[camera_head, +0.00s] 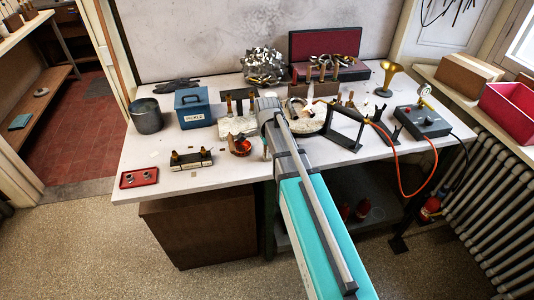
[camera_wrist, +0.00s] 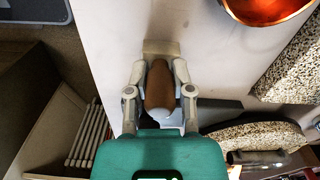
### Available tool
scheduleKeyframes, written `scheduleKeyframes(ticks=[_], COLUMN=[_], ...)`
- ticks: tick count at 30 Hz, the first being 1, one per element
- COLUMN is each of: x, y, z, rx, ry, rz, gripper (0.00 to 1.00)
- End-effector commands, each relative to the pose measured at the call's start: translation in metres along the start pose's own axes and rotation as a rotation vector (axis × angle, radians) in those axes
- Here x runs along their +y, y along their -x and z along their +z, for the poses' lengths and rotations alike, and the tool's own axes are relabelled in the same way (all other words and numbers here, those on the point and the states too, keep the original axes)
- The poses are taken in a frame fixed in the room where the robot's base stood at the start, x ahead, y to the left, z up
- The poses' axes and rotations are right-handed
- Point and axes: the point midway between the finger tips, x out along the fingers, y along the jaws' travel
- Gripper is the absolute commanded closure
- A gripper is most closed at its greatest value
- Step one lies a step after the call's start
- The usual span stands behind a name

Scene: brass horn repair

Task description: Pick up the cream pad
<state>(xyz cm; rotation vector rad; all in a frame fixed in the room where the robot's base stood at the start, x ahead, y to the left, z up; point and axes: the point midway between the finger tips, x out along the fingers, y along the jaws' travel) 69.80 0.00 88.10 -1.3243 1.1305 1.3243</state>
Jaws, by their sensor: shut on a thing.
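My gripper (camera_wrist: 160,72) points down over the white bench in the wrist view. Its two grey fingers are closed around a rounded brown, handle-like piece (camera_wrist: 159,88). The cream pad (camera_wrist: 160,47) shows as a pale tan block at the fingertips, in line with the brown piece. The two look like one object, but the fingers hide where they would join. I cannot tell whether the pad touches the bench.
A copper bowl (camera_head: 240,147) lies near my gripper; it also shows in the wrist view (camera_wrist: 268,6). A speckled slab (camera_wrist: 290,70) is at right. A black frame (camera_head: 343,127) stands right of my arm. The bench's front edge is close; its left front holds a red tray (camera_head: 139,178).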

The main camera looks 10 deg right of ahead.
Motion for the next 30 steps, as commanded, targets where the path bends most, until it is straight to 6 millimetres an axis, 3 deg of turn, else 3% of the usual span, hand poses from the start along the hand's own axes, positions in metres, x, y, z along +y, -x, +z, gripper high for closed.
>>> scheduleKeyframes(ticks=[14,24,30], x=[0.0,0.0,0.021], y=[0.008,0.035,0.058], z=[0.0,0.0,0.003], rx=[0.0,0.0,0.0], ry=[0.0,0.0,0.0], rz=[0.0,0.0,0.0], gripper=[1.0,1.0,1.0])
